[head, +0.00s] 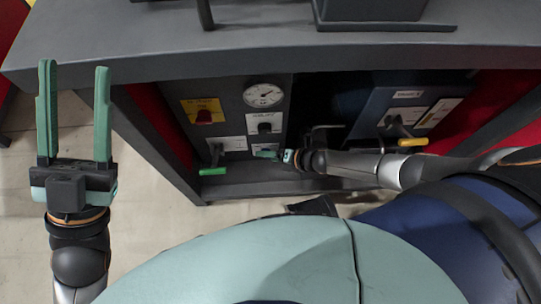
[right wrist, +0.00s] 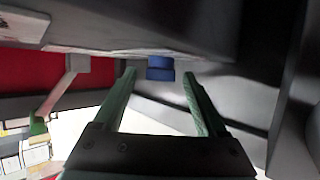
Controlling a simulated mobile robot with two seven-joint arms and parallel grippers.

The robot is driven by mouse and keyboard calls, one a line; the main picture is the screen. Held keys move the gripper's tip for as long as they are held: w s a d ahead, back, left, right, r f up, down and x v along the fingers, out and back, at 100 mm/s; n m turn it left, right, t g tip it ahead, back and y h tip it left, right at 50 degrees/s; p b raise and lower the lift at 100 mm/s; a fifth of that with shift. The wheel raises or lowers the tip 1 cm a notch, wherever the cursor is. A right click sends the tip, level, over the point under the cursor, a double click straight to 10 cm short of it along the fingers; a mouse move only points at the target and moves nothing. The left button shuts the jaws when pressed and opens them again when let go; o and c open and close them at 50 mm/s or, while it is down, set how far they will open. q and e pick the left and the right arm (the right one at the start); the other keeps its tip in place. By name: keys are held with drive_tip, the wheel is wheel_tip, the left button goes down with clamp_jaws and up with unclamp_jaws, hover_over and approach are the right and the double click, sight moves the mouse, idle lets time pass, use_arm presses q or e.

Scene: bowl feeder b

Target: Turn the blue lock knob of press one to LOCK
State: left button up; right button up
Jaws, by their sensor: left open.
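The blue lock knob (right wrist: 160,68) shows in the right wrist view, on the underside of a grey surface as seen there. My right gripper (right wrist: 159,75) is open, with its two green fingers apart. The knob appears in the gap between the fingertips; I cannot tell whether they touch it. In the head view my right gripper (head: 270,154) is small, low against the grey control panel (head: 240,95), and the blue knob cannot be made out there. My left gripper (head: 75,115) is open and empty, upright at the left, outside the cabinet.
The grey panel carries a round gauge (head: 264,94), a red knob on a yellow plate (head: 203,115), a black knob (head: 265,127) and a green-handled lever (head: 214,170). A blue panel (head: 405,105) with a yellow-handled lever (head: 412,142) stands to the right. A grey counter (head: 260,45) overhangs both.

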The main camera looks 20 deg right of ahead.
clamp_jaws()
idle(0.4)
drive_tip(key=shift+w+y, duration=0.1)
drive_tip(key=shift+y, duration=0.2)
drive_tip(key=shift+d+t+y, duration=0.1)
drive_tip(key=shift+t+y, duration=0.2)
drive_tip(key=shift+o, duration=0.3)
unclamp_jaws()
